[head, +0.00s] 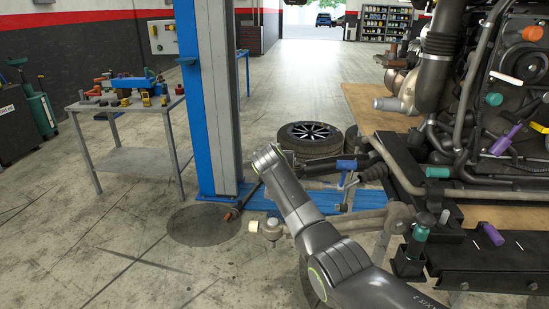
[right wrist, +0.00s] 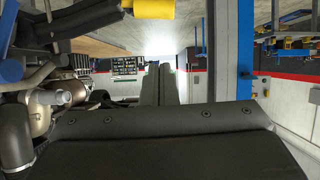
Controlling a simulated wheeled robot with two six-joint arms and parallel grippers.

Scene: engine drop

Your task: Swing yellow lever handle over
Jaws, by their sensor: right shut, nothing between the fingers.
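A yellow cylindrical piece (right wrist: 150,8), which may be the lever handle, shows at the top edge of the right wrist view, partly cut off. A yellow tab (head: 540,128) shows on the engine at the right edge of the head view; I cannot tell whether it is the lever. My right gripper (right wrist: 158,108) fills the bottom of the right wrist view as a dark body with screws. It is shut and empty, apart from the yellow piece. In the head view my right arm comes in from the bottom and its gripper cannot be made out. My left gripper is not in view.
The engine (head: 500,90) on its frame fills the right side. A blue lift post (head: 188,90) stands left of my arm, with tires (head: 308,138) behind. A tool table (head: 130,105) stands at left. Open floor lies at front left.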

